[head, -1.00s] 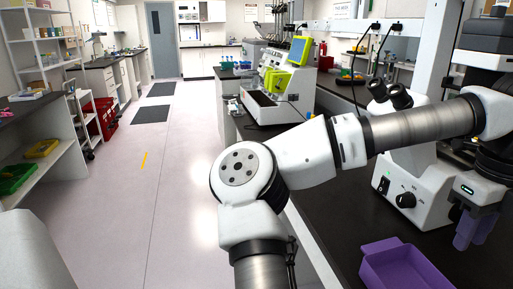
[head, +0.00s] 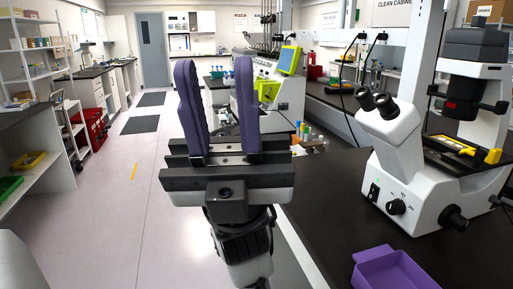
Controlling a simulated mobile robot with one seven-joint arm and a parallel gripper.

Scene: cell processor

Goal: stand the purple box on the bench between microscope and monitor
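The purple box (head: 392,270) is an open-topped tray on the black bench at the bottom right, cut off by the lower edge. The white microscope (head: 415,192) with black eyepieces stands behind it to the right. A green-framed screen (head: 289,60) sits on a white machine farther back; I cannot tell if it is the monitor named in the task. My gripper (head: 218,106) is raised at the centre-left with its purple fingers pointing up and spread apart. It is open, with nothing visible between the fingers, left of the box and apart from it.
The black bench top (head: 325,190) is bare left of the microscope. Small coloured bottles (head: 305,130) stand beyond my gripper. The floor aisle (head: 110,220) on the left is open, with white shelving (head: 45,165) along its far left.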

